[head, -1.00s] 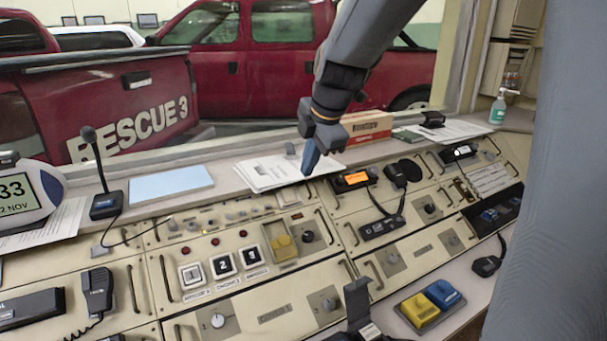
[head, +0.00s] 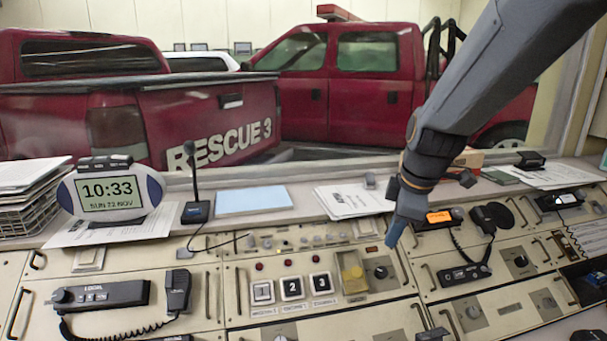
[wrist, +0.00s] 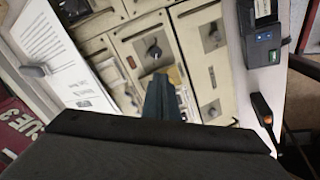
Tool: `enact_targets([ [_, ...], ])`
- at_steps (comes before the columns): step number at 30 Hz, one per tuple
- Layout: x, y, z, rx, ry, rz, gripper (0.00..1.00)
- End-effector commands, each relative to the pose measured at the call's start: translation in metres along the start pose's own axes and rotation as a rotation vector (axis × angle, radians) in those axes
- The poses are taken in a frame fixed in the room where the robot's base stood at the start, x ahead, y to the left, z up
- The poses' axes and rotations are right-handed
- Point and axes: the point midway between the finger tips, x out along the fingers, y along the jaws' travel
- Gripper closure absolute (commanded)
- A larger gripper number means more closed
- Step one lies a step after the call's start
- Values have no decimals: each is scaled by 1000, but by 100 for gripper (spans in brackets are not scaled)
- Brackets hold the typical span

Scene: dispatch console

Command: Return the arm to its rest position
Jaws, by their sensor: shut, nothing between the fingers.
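My gripper (head: 391,239) hangs at the end of my grey arm, over the dispatch console (head: 215,262) in the head view. Its blue-grey fingers are shut with nothing between them and point down near a black knob (head: 381,272). In the wrist view the closed fingers (wrist: 161,100) show below a black knob (wrist: 154,52) on a beige panel. I cannot tell how far the tips are above the panel.
A digital clock (head: 110,194), a desk microphone (head: 194,208), a light blue pad (head: 252,200) and papers (head: 350,201) stand along the ledge. Radio handsets with coiled cords, one at the right (head: 491,216), rise from the console. Red trucks are behind the window.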

Motion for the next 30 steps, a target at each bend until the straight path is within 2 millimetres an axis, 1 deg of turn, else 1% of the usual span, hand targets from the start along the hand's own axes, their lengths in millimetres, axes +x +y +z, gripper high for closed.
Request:
enact_targets([
  [1, 8, -15, 4, 90, -13, -23, 100],
  [6, 30, -64, 18, 442, -73, -78, 100],
  [12, 48, -121, 36, 840, -166, -114, 100],
  [15, 54, -144, 45, 1003, -210, -117, 100],
  [18, 57, -161, 50, 1125, -244, -116, 100],
  [21, 59, -170, 54, 1197, -264, -113, 100],
  [24, 60, -174, 55, 1227, -273, -112, 100],
  [30, 60, -174, 55, 1232, -273, -111, 100],
])
